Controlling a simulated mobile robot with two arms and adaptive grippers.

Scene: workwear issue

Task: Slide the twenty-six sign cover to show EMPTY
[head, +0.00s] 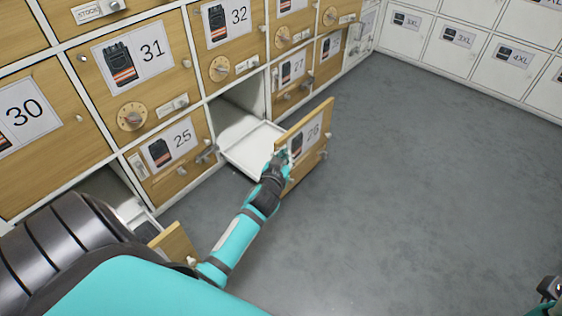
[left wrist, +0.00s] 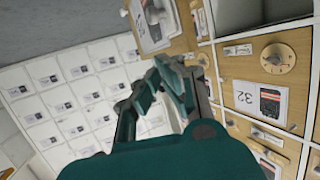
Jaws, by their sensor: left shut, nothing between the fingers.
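The drawer numbered twenty-six (head: 313,131) is pulled out from the cabinet, its white inside showing behind the wooden front. My left gripper (head: 281,160) is shut and empty at the left end of that front, close to it; I cannot tell whether it touches. My right gripper (head: 549,290) is only partly in view at the lower right edge.
Drawer 25 (head: 175,150), with a small sign and knob, is shut to the left. Drawer 27 (head: 291,70) is shut behind. Another front (head: 176,246) stands open at the lower left. White lockers (head: 470,45) line the back. The grey floor (head: 420,190) is clear.

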